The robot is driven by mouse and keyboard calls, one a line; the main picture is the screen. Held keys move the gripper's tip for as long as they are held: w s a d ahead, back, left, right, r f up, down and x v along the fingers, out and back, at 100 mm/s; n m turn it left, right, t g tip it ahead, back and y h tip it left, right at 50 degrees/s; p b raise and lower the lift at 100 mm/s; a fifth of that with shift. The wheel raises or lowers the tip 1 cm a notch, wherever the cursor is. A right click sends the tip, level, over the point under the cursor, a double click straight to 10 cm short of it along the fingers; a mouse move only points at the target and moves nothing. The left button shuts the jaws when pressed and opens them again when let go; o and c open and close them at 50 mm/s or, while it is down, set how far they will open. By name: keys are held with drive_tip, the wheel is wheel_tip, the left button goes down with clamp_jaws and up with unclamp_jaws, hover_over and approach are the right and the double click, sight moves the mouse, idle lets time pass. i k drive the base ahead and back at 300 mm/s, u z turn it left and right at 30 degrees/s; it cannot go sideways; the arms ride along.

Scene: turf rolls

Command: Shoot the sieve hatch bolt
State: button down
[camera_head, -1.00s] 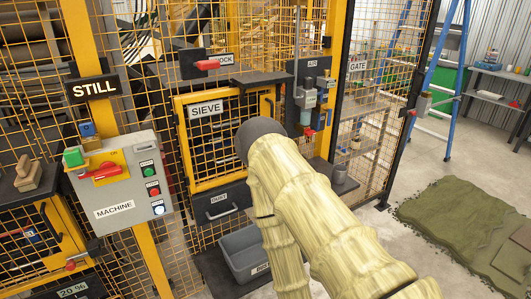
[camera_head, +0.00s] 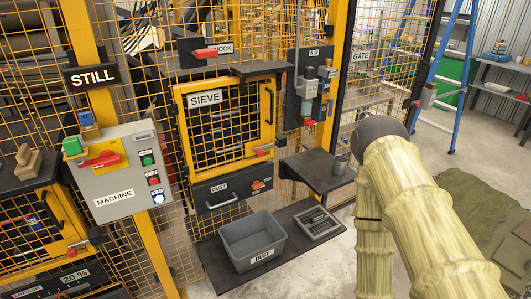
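The sieve hatch (camera_head: 182,133) is a yellow-framed mesh door labelled SIEVE, left of the picture's middle in the head view. It looks closed in its frame. A dark upright handle (camera_head: 268,105) is on its right side. A small bolt with a red knob (camera_head: 265,151) sits at its lower right edge; whether it is shot is too small to tell. My arm, in a pale ribbed sleeve, stands at the right, clear of the hatch. My gripper is not in view.
Below the hatch are a dark DUST drawer (camera_head: 222,191) with a handle and orange-red latch, and a shelf holding a grey bin (camera_head: 252,240) and a slotted tray (camera_head: 317,223). A small black side shelf (camera_head: 315,172) juts out at right. A MACHINE control box (camera_head: 118,180) stands left.

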sight(259, 150)
drive_tip(key=k, duration=0.5)
drive_tip(key=z, duration=0.95)
drive_tip(key=i, duration=0.9)
drive_tip(key=u, duration=2.35)
